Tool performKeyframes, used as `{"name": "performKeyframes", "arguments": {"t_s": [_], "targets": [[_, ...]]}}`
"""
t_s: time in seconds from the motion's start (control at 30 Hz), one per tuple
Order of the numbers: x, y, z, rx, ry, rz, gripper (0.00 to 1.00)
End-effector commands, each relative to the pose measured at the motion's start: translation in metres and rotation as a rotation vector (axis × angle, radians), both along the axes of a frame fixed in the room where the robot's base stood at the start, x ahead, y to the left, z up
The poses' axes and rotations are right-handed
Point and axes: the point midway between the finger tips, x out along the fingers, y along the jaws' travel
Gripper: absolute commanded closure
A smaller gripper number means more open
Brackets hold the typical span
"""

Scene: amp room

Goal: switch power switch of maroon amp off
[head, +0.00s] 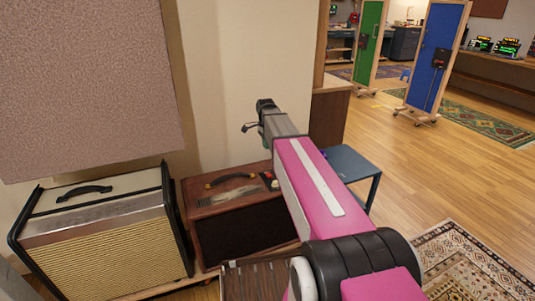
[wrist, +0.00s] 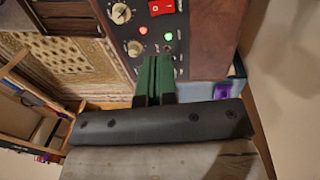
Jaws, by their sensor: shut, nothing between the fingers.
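The maroon amp (head: 225,198) stands on a low wooden stand at lower centre in the head view, with a handle on top. My arm hides part of its right side. In the wrist view its dark control panel (wrist: 128,35) shows the red power switch (wrist: 161,7) at the top edge, partly cut off. Below the switch are knobs, a lit green lamp and a lit pale reddish lamp. My gripper (wrist: 154,62) is shut and empty. Its green fingers point at the panel, below the lamps and apart from the switch in the picture; contact with the panel cannot be told.
A cream and black amp (head: 105,235) stands left of the maroon one. A pinkish wall panel (head: 85,85) hangs above it. A small blue-grey table (head: 348,162) stands right, behind my arm. Open wooden floor (head: 420,170) and a patterned rug (head: 460,255) lie farther right.

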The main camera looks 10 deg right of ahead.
Motion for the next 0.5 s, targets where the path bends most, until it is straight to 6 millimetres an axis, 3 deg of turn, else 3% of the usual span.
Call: {"name": "performKeyframes", "arguments": {"t_s": [0.07,0.5], "targets": [[-0.0088,-0.002,0.0006,0.0,0.0,0.0,1.0],[-0.0087,-0.0024,-0.0087,0.0,0.0,0.0,1.0]]}}
